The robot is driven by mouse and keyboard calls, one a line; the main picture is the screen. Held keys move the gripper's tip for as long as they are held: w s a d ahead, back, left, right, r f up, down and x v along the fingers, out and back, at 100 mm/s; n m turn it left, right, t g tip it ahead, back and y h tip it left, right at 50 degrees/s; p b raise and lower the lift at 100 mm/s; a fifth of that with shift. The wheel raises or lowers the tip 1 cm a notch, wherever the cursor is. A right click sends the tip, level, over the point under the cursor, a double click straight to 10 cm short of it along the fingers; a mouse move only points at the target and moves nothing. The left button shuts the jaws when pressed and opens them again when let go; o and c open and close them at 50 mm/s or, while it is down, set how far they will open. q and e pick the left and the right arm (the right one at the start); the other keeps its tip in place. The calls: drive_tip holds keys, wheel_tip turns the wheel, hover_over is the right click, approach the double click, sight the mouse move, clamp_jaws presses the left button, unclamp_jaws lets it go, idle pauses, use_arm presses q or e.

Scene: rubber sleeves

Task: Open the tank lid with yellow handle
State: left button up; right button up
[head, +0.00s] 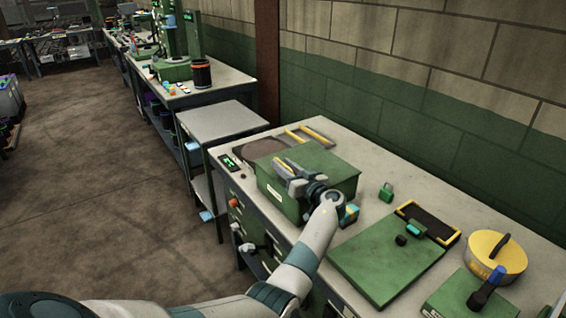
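A green box-shaped tank (337,172) with a flat closed top stands on the workbench. The wrist hides part of the tank's front. My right gripper is not in view.
On the workbench (365,138), a flat green panel (385,262) with a black and yellow frame (428,222) lies to the right. A green padlock (386,192) stands beside the tank. The floor at left is clear.

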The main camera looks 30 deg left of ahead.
use_arm(q)
drive_tip(key=shift+w+a, duration=0.15)
drive_tip(key=shift+a, duration=0.15)
clamp_jaws()
